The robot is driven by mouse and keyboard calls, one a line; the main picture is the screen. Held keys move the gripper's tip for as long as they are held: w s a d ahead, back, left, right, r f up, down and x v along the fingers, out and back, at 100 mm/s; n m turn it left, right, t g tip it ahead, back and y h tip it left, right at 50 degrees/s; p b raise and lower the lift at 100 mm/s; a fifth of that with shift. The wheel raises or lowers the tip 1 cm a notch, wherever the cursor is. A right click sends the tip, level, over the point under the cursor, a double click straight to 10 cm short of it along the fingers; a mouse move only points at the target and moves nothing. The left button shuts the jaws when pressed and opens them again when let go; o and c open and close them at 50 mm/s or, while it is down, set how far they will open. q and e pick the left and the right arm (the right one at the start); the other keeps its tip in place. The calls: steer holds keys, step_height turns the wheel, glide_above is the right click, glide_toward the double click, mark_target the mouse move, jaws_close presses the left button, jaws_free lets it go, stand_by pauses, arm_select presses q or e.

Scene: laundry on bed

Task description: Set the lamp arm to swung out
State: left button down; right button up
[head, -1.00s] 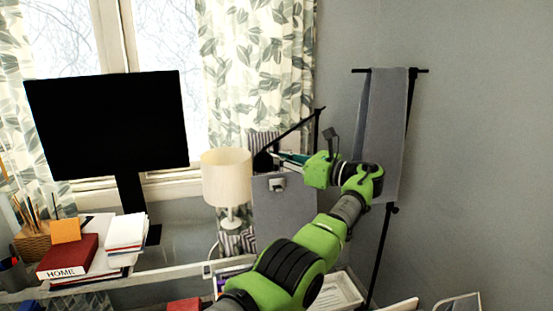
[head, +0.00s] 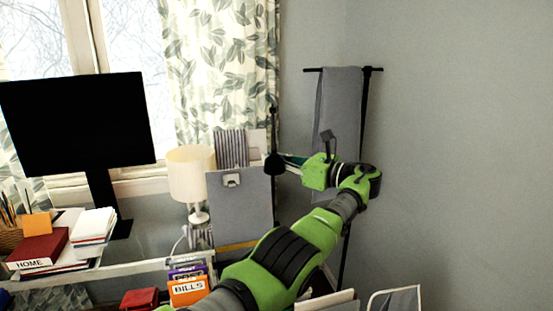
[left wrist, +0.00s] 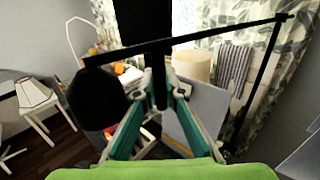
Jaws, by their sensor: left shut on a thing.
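The black lamp arm shows in the left wrist view (left wrist: 215,36) as a long bar joined at the right to a thin post, with a dark round lamp head (left wrist: 95,97) at its left end. In the head view the lamp head (head: 274,164) hangs beneath the thin dark post top (head: 273,108), and the arm looks strongly foreshortened. My left gripper (head: 287,160) reaches in from the right beside the lamp head. In the left wrist view its fingers (left wrist: 160,80) are shut on a short black upright piece under the bar. My right gripper is out of view.
A grey board (head: 240,205) and a cream table lamp (head: 190,175) stand left of my gripper. A black monitor (head: 75,125) is farther left. A grey cloth (head: 340,100) hangs on a rack at right. Organizer boxes (head: 188,290) sit below.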

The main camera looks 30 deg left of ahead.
arm_select(q)
steer(key=shift+d+f, duration=0.15)
steer(key=shift+f, duration=0.05)
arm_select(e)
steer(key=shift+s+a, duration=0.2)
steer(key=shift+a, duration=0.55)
arm_select(q)
steer(key=c, duration=2.2)
jaws_free()
steer(key=shift+w, duration=0.1)
steer(key=shift+o, duration=0.5)
steer(key=shift+w+d, duration=0.15)
steer(key=shift+w, duration=0.15)
steer(key=shift+s+r, duration=0.15)
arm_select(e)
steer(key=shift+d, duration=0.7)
arm_select(q)
steer(key=shift+r, duration=0.1)
